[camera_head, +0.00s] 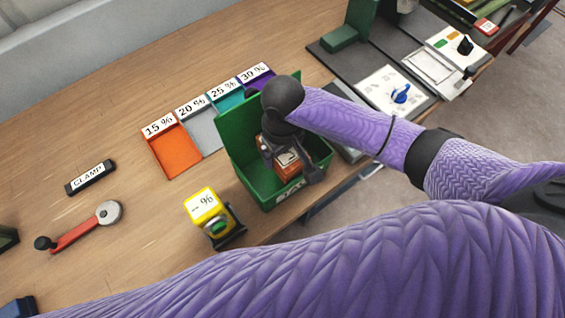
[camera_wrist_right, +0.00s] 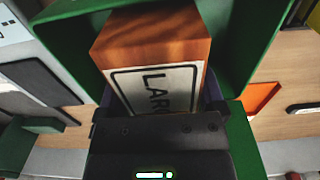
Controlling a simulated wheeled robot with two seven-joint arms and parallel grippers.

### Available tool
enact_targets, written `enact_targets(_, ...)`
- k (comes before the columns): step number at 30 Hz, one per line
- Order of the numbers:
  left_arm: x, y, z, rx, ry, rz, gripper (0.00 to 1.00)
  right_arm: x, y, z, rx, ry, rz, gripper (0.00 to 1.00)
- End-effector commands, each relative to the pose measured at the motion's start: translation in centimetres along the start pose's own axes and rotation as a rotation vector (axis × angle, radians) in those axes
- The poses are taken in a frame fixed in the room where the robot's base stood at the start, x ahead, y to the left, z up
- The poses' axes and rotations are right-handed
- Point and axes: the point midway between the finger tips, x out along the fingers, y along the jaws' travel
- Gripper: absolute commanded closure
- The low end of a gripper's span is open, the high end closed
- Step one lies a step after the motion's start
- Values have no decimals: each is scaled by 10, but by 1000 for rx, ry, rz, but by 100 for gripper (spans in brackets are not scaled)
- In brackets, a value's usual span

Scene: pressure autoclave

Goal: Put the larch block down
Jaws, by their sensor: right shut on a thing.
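The larch block (camera_wrist_right: 152,45) is reddish-brown wood with a white label whose visible letters begin "LAR". It also shows in the head view (camera_head: 288,165), partly hidden by my right gripper. My right gripper (camera_head: 290,162) is shut on the block and holds it within the open top of a green bin (camera_head: 240,140). The bin's walls surround the block in the right wrist view (camera_wrist_right: 70,45). Whether the block touches the bin's floor cannot be told. My left gripper is not in view.
Coloured trays marked 15 % (camera_head: 172,150), 20 % (camera_head: 203,130), 25 % and 30 % line up behind the bin. A yellow "-- %" device (camera_head: 207,207) stands left of the bin. A red-handled crank (camera_head: 75,232) and a black CLAMP bar (camera_head: 90,177) lie further left. Control panels (camera_head: 395,92) lie right.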

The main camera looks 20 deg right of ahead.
Motion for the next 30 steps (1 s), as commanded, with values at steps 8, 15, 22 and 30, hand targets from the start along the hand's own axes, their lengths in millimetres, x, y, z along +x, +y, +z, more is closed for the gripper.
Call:
enact_targets(8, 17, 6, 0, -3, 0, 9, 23, 37, 0, 0, -1, -2, 0, 84)
enact_targets(15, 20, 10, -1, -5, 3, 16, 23, 51, 0, 0, -1, 1, 0, 84)
enact_targets(22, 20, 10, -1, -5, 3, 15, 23, 53, 0, 0, 0, 1, 0, 0)
enact_targets(30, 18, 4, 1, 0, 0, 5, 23, 47, 0, 0, -1, 1, 1, 0)
